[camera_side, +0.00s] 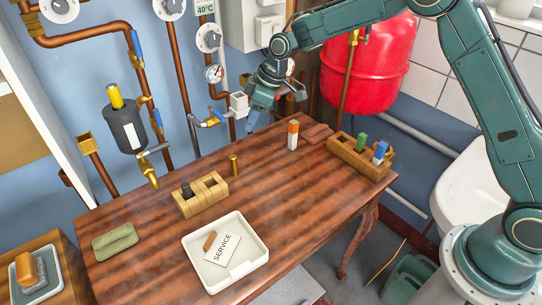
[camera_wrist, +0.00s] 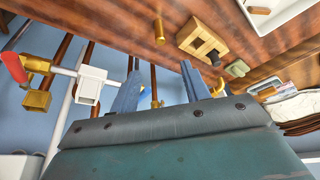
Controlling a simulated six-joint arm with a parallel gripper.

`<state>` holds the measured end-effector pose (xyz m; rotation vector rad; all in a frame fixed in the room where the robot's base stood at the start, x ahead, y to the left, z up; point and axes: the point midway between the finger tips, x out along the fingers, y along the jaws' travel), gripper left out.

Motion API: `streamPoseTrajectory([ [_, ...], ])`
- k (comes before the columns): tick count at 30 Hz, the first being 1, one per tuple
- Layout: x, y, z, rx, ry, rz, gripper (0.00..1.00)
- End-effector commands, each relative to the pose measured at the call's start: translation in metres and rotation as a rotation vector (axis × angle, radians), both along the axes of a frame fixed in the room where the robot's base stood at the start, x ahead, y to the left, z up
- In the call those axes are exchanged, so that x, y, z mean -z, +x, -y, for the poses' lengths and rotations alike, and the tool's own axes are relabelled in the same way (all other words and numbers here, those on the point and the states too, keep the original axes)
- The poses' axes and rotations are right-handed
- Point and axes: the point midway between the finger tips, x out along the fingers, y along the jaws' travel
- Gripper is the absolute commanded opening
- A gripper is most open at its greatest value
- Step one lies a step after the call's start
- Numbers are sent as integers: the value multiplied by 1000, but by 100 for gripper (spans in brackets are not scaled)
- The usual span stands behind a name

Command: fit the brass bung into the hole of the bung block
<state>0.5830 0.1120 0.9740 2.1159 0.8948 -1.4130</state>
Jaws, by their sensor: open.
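The brass bung (camera_side: 234,163) is a small upright cylinder standing on the wooden table behind the bung block. It also shows in the wrist view (camera_wrist: 160,30). The bung block (camera_side: 204,196) is a light wooden block with openings on top, and a dark plug (camera_side: 186,189) stands at its left end. The block also shows in the wrist view (camera_wrist: 187,37). My gripper (camera_side: 258,118) is above the table's back edge, behind and to the right of the bung and apart from it. In the wrist view its two blue fingers (camera_wrist: 158,78) are spread with nothing between them.
A white tray (camera_side: 263,249) with a SERVICE card sits at the front. An orange and white block (camera_side: 292,135) stands near the back, and a wooden rack (camera_side: 345,156) holds green and blue pieces at right. A green pad (camera_side: 115,241) lies left. Pipes and valves line the wall.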

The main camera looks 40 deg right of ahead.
Motion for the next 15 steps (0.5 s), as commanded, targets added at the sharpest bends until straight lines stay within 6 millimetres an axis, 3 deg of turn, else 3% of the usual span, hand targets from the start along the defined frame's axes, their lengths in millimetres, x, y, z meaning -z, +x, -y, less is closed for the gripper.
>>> streamPoseTrajectory([
  [6,28,12,-7,-39,5,-4,47],
  [15,32,14,-9,-45,6,-3,47],
])
